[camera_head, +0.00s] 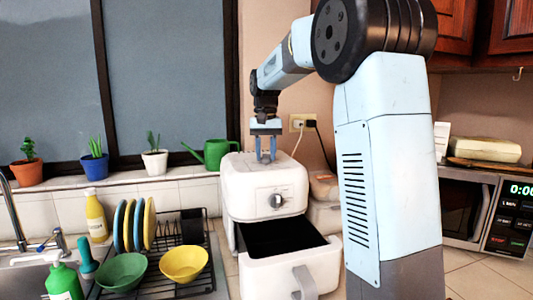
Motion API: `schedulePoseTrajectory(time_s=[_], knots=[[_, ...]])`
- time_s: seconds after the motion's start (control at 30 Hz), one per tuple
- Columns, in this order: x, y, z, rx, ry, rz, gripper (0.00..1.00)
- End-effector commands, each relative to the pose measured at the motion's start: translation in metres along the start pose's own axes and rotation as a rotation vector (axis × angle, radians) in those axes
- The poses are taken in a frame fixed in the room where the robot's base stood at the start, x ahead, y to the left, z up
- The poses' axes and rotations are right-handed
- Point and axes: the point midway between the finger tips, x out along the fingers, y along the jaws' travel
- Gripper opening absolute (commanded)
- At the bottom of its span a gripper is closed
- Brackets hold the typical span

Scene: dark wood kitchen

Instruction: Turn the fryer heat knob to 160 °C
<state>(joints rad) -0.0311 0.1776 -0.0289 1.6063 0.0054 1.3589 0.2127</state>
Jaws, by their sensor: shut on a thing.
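The white fryer (255,185) stands on the counter in the middle of the head view. A round silver dial (276,200) sits on its front face, apart from my gripper; its markings are too small to read. My gripper (266,160) points straight down at the fryer's top, its two blue fingers at the top surface. It is shut on a small part there, which appears to be the heat knob; the fingers mostly hide it and its setting cannot be read.
The fryer's drawer (292,262) is pulled out towards me, dark inside. A green watering can (216,153) stands on the sill behind. A dish rack (200,282) with bowls and plates is at left. A microwave (468,208) is at right.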

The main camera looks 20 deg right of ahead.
Motion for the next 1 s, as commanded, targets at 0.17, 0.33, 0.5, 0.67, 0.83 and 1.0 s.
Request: schedulePoseTrajectory(time_s=[0.17, 0.33, 0.5, 0.67, 0.83, 1.0], knots=[[-0.0025, -0.0007, -0.0014, 0.129, 0.008, -0.002, 0.06], [-0.0025, -0.0005, -0.0015, 0.223, 0.009, -0.003, 0.06], [-0.0026, -0.0003, -0.0016, 0.281, 0.009, -0.003, 0.06], [-0.0027, -0.0004, -0.0016, 0.307, 0.009, -0.003, 0.06], [-0.0027, -0.0004, -0.0016, 0.314, 0.009, -0.003, 0.06], [-0.0027, -0.0005, -0.0016, 0.313, 0.009, -0.003, 0.06]])
